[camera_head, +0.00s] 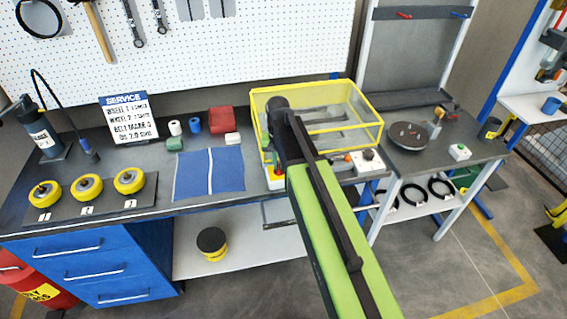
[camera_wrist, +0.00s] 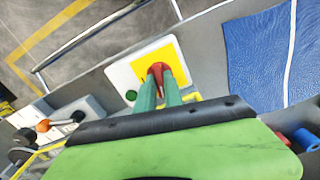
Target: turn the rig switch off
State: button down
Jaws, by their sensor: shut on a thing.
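The rig switch is a red knob (camera_wrist: 158,70) on a yellow plate (camera_wrist: 138,66) with a white base (camera_wrist: 117,77). A green round lamp or button (camera_wrist: 131,95) sits on the same base. My gripper (camera_wrist: 162,80) has green fingers shut on the red knob, seen from above in the wrist view. The fingers hide part of the knob, and I cannot tell its exact turn angle. In the head view the switch base (camera_head: 275,184) is at the bench's front edge, left of my green arm, which covers part of it.
A clear guard box with a yellow frame (camera_head: 372,100) stands just behind my arm. A control box with a black knob (camera_head: 368,162) is to the right. A blue mat (camera_head: 192,182) lies to the left. A turntable (camera_head: 408,136) sits on the right bench.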

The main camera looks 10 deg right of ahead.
aim_at(279, 166)
jog(key=shift+s+a+n, duration=0.1)
jog(key=shift+s+n, duration=0.05)
jog(key=shift+n, duration=0.95)
jog(key=c, duration=1.5)
grip_release()
jog(key=shift+o, duration=0.2)
jog(key=shift+r, duration=0.15)
notch_tip(279, 166, up, 17)
jog(key=p, duration=1.7)
